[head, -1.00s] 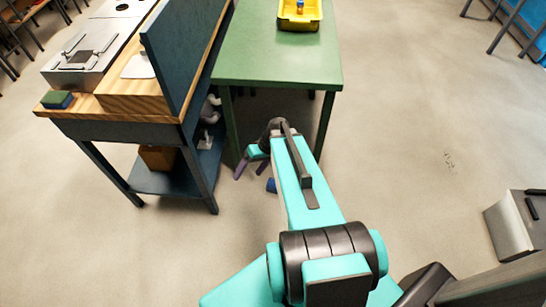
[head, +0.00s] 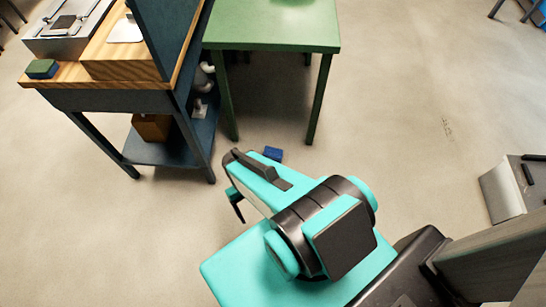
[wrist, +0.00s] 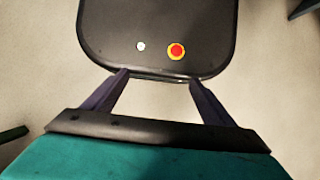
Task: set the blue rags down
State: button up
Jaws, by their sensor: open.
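The blue rags (head: 273,153) show in the head view as a small folded blue block on the floor, just in front of the green table. My gripper (wrist: 158,76) is open in the wrist view, its two fingers spread with nothing between them. In the head view its dark finger (head: 238,207) shows left of my arm, nearer to me than the rags and apart from them. The rest of the gripper is hidden by the arm there. The rags do not show in the wrist view.
A green table (head: 270,32) stands behind the rags. A wooden-topped workbench (head: 125,92) with a blue panel and a lower shelf stands at left, with a blue-green sponge (head: 42,69) on its corner. A grey box (head: 505,190) is at right. The floor between is clear.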

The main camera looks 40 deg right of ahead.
notch_tip(320, 180, down, 9)
jog(key=s+b, duration=0.1)
jog(key=b, duration=0.6)
jog(key=shift+r, duration=0.2)
jog(key=shift+a, duration=0.1)
jog(key=shift+c, duration=0.4)
